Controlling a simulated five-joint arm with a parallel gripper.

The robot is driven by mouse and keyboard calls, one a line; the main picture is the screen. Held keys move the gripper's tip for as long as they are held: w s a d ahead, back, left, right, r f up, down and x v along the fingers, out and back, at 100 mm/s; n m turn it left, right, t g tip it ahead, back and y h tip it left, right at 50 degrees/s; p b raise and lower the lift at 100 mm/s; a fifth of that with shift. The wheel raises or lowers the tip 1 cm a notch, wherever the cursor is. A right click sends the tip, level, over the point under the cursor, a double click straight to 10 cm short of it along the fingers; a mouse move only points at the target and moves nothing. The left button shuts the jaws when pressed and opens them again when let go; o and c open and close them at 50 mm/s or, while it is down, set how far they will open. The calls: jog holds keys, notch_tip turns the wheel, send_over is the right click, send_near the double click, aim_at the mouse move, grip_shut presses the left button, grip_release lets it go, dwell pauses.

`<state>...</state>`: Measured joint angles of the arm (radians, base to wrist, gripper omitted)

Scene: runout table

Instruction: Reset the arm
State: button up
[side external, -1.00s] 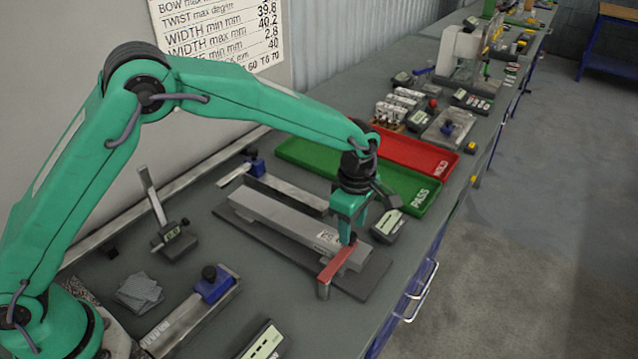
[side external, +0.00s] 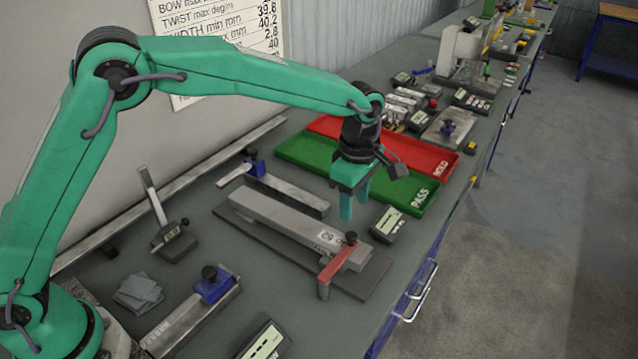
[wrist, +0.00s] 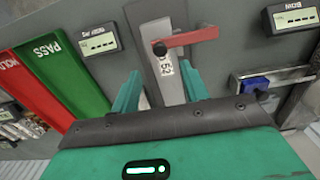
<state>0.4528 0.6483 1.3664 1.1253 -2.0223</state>
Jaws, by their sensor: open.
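My gripper (side external: 355,203) is open and empty, raised above the bench beside the far side of a grey bar. In the wrist view, my gripper (wrist: 160,85) shows two green fingers spread apart with nothing between them. The grey bar (side external: 285,222) lies on a dark flat plate (side external: 372,283). A red arm piece with a black knob (side external: 338,262) lies across the bar's near end. It also shows at the top of the wrist view (wrist: 190,39).
Green PASS tray (side external: 320,165) and red HOLD tray (side external: 400,148) lie behind my gripper. A small display unit (side external: 388,223) stands right of it. Blue-clamped bars (side external: 205,300), a height gauge (side external: 172,238) and grey sheets (side external: 138,292) lie left. The bench's right edge is close.

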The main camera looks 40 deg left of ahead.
jog(key=s+a+r+m+t, duration=0.3)
jog(key=s+a+r+m, duration=0.6)
jog(key=a+r, duration=0.5)
jog(key=s+a+m+t, duration=0.1)
jog(key=s+a+m, duration=0.3)
jog(key=s, duration=0.5)
jog(key=s+a+f+m+t, duration=0.1)
jog(key=s+a+m, duration=0.4)
jog(key=s, duration=0.4)
jog(key=shift+a+f+t, duration=0.2)
jog(key=shift+a+t, duration=0.1)
jog(key=shift+a, duration=0.2)
